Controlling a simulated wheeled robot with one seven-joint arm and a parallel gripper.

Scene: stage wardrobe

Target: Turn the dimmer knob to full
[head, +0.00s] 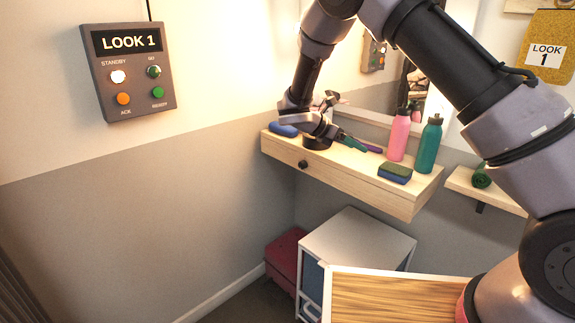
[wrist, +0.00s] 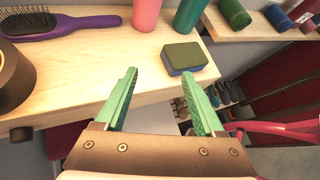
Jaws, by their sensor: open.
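I cannot make out a dimmer knob with certainty in either view. A round black knob (head: 303,164) sits on the front of the wooden shelf drawer; it shows dark at the left edge of the wrist view (wrist: 21,134). Whether it is a dimmer or a drawer pull, I cannot tell. My gripper (head: 352,142) is above the shelf, right of that knob. In the wrist view my gripper (wrist: 161,76) has its green fingers spread apart with nothing between them, in front of a sponge (wrist: 184,57).
The wooden shelf (head: 405,200) holds a pink bottle (head: 399,138), a teal bottle (head: 429,148), a purple hairbrush (wrist: 62,26) and a dark roll (wrist: 12,75). A grey LOOK 1 panel (head: 128,98) with several buttons is on the left wall. A white cabinet (head: 350,236) stands below.

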